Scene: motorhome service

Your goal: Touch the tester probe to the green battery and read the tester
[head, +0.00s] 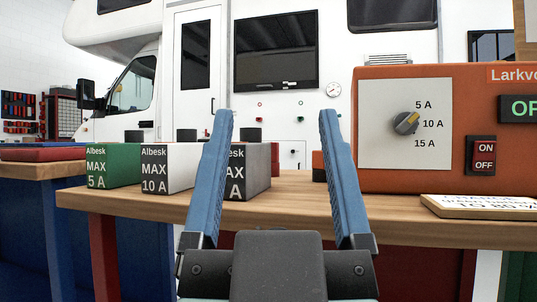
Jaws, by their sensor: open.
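The green battery (112,167) stands at the left of the wooden bench, marked "Albesk MAX 5 A". My gripper (276,116) is open and empty, its two blue fingers pointing forward over the bench edge. The green battery is left of the fingers and apart from them. A white battery (167,157) marked "MAX 10 A" stands beside it. A dark grey battery (260,170) is partly hidden behind my left finger. A small orange and black item (319,165) shows between the fingers, mostly hidden by the right one. I cannot make out a tester or probe for certain.
A large orange unit (480,92) stands on the bench (300,205) at right, with a dial (406,122), an ON/OFF switch (483,155) and a cut-off display (522,110). A printed board (485,206) lies before it. A white motorhome (345,60) stands behind.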

